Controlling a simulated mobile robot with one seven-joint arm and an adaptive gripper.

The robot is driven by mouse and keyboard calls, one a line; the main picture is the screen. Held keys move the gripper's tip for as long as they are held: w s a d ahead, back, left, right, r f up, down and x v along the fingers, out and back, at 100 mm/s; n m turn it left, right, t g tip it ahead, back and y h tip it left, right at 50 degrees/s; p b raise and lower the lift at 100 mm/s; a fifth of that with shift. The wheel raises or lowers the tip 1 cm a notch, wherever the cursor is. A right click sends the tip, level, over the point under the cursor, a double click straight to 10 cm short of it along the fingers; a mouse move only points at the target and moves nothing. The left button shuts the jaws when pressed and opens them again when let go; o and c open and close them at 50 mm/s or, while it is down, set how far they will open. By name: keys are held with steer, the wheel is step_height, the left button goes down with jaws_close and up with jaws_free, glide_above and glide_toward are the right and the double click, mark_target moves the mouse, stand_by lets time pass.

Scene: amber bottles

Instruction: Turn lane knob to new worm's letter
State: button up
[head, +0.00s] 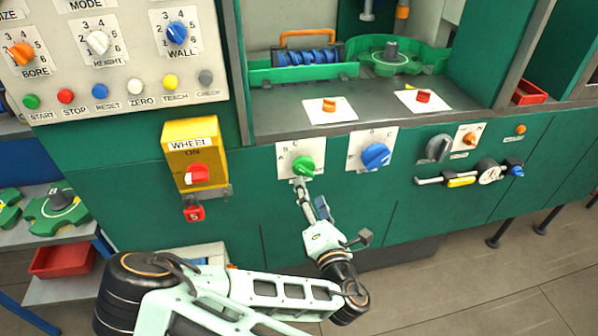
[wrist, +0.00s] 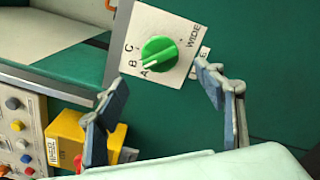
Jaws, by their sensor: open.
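A green knob (head: 303,166) sits on a white plate on the green machine front. In the wrist view the green knob (wrist: 159,55) has a white mark pointing toward the A; its plate (wrist: 185,22) also shows B, C and WIDE. The small label below it is mostly hidden by a finger, so I cannot read its name. My gripper (head: 303,190) is just below this knob. In the wrist view my gripper (wrist: 160,84) is open and empty, its fingers apart on either side of the knob's lower part. A blue ribbed worm (head: 308,57) lies in a green holder; no letter on it is readable.
A blue knob (head: 375,156) on a lettered plate is close right of the green one. A yellow WHEEL switch box (head: 193,155) with a red padlock (head: 194,212) sticks out at left.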

mark_target(304, 174)
steer(key=x, duration=1)
steer(key=shift+w, duration=0.15)
steer(key=c, duration=1.2)
steer(key=shift+m, duration=0.3)
steer(key=shift+m+b, duration=0.4)
steer(key=shift+m, duration=2.2)
